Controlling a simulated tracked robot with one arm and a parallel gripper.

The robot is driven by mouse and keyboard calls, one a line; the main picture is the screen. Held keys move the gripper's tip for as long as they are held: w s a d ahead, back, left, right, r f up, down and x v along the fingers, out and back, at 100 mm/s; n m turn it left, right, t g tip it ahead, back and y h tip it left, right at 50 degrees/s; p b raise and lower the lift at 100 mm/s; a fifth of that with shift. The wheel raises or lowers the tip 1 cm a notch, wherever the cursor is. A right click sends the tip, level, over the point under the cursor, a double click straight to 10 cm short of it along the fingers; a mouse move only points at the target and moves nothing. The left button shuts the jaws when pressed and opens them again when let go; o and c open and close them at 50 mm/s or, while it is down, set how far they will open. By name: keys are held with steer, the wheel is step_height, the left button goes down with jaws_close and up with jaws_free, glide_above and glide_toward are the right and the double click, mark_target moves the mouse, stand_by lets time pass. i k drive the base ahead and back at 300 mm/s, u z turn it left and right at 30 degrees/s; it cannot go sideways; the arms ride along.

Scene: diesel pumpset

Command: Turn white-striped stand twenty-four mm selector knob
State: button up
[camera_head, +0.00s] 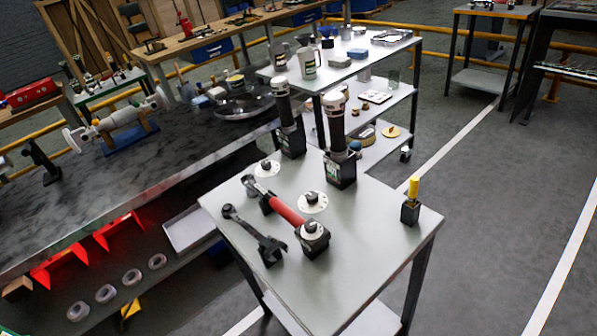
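A grey-topped table (370,222) stands in the middle of the view. On it a black block (313,243) carries a round pale-faced knob (311,228) near the end of a red-handled tool (280,207). Two more round white dials with dark centres show behind it, one near the middle (313,202) and one farther back (267,168). I cannot make out a white stripe or a size mark on any stand, so I cannot tell which one is the selector knob. My gripper is not in view.
Two tall dark cylinders on black stands (341,170) rise at the table's back. A yellow-handled piece on a black block (410,211) stands near the right corner. A black wrench (254,236) lies at left. A long dark workbench (100,190) runs left. The floor at right is clear.

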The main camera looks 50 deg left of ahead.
mark_target(312, 197)
steer(key=u, duration=0.4)
steer(key=i, duration=0.95)
steer(key=u, duration=0.5)
